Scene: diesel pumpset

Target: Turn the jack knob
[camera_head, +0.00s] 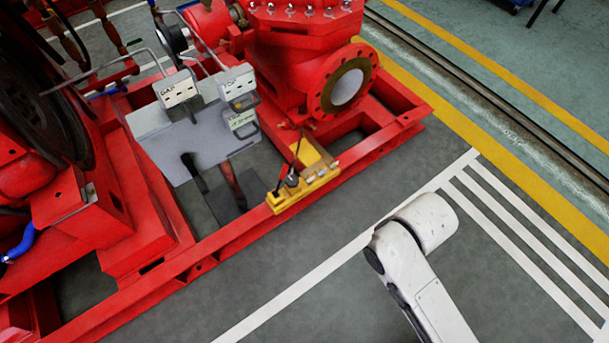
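A small yellow unit (285,200), which may be the jack, sits on the near rail of the red frame, right of centre. A small dark knob-like part (291,180) stands on its left half, with a thin dark rod rising from it. The part is too small to tell its exact shape or how far it is turned. My white arm (440,305) enters at the bottom right, over the floor and apart from the yellow unit. My gripper is not in view.
The red pump (308,65) with its round flange stands behind the yellow unit. A grey panel (190,130) with labelled boxes and bent metal levers stands to the left. The red base rail (195,262) borders the near side. Grey floor (320,290) with white lines is clear in front.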

